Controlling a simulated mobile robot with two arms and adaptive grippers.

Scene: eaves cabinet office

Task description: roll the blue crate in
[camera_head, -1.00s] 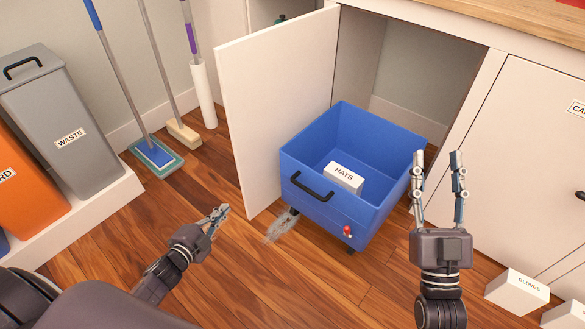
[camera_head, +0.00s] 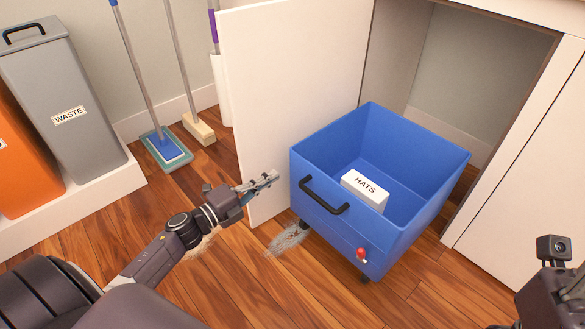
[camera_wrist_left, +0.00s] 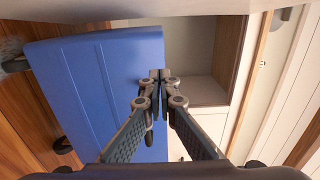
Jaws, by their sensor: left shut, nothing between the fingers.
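The blue crate (camera_head: 327,221) stands on casters on the wood floor, in front of an open cabinet bay (camera_head: 455,80). Its front has a black handle (camera_head: 323,196) and a small red knob (camera_head: 361,254) low down. A white box marked HATS (camera_head: 365,190) lies inside. My left gripper (camera_head: 272,178) is shut and empty, just left of the crate's front and apart from the handle. In the left wrist view its closed fingers (camera_wrist_left: 160,76) show before the blue crate wall (camera_wrist_left: 95,85). Of my right arm only a wrist part shows at the lower right; its fingers are out of frame.
The open white cabinet door (camera_head: 290,100) stands just left of the crate. A grey smudge (camera_head: 287,240) marks the floor by the front caster. Mops, a broom (camera_head: 200,128) and grey (camera_head: 65,100) and orange (camera_head: 20,170) bins stand at the left.

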